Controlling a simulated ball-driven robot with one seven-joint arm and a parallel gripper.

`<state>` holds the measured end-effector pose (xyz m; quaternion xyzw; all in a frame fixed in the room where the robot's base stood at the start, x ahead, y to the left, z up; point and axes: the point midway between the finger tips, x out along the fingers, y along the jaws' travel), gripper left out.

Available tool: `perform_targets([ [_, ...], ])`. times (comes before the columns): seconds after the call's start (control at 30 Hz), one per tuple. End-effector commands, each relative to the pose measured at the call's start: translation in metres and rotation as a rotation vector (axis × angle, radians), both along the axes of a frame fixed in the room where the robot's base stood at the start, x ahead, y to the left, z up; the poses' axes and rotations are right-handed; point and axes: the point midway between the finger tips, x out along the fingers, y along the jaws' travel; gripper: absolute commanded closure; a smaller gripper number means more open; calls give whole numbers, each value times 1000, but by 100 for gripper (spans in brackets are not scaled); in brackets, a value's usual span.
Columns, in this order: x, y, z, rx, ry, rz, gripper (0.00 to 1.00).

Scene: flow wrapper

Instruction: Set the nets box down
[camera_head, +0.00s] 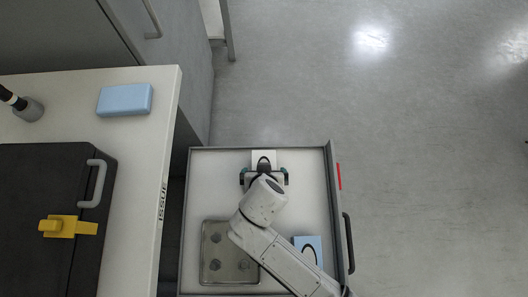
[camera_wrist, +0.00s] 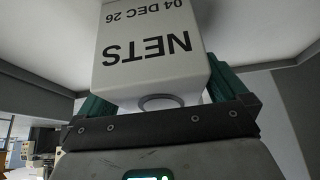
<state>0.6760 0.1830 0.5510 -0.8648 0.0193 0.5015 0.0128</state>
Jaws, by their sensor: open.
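The nets box (camera_wrist: 155,62) is white, and its label reads NETS and 04 DEC 26, upside down in the wrist view. In the head view the box (camera_head: 263,155) shows as a white piece at the far end of the open drawer, partly hidden by my gripper (camera_head: 264,173). My gripper is open, with its green fingers on either side of the box. Any gaps between the fingers and the box are hard to make out. The box's underside is hidden, so its contact with the drawer floor cannot be told.
The drawer (camera_head: 215,180) has raised walls and a handle (camera_head: 348,243) at right. Inside are a metal tray (camera_head: 230,278) with round pieces and a blue box (camera_head: 314,243), partly behind my arm. A counter at left holds a black case (camera_head: 45,190) and a blue block (camera_head: 125,100).

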Motion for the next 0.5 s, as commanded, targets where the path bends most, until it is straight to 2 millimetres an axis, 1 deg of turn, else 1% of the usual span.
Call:
perform_targets([
  [0.1, 0, 0, 2, 0, 0, 0, 0],
  [0.23, -4, 0, 11, 0, 0, 0, 0],
  [0.37, -15, 1, 32, 1, -1, 0, 0],
  [0.5, -30, 1, 58, 2, -1, -1, 0],
])
